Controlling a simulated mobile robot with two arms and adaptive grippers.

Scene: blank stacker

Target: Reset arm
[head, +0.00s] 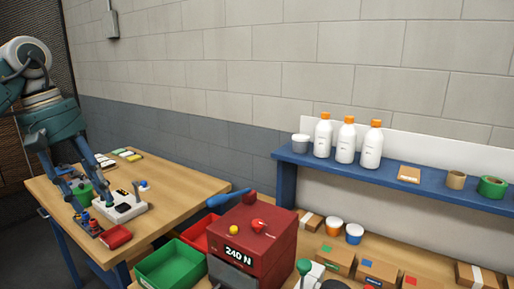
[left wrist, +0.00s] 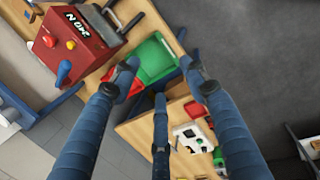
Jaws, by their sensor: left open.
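My left arm comes in from the left in the head view. My left gripper (head: 88,200) points down over the left wooden table (head: 185,187), with its fingers apart and nothing seen between them. My right gripper shows in neither view.
A red machine marked 240 N (head: 262,235) with a blue handle stands right of the table. A green bin (head: 150,276) and a red bin (head: 188,232) are beside it. A blue shelf (head: 420,184) holds white bottles. A small red tray (head: 116,237) lies near the table's front edge.

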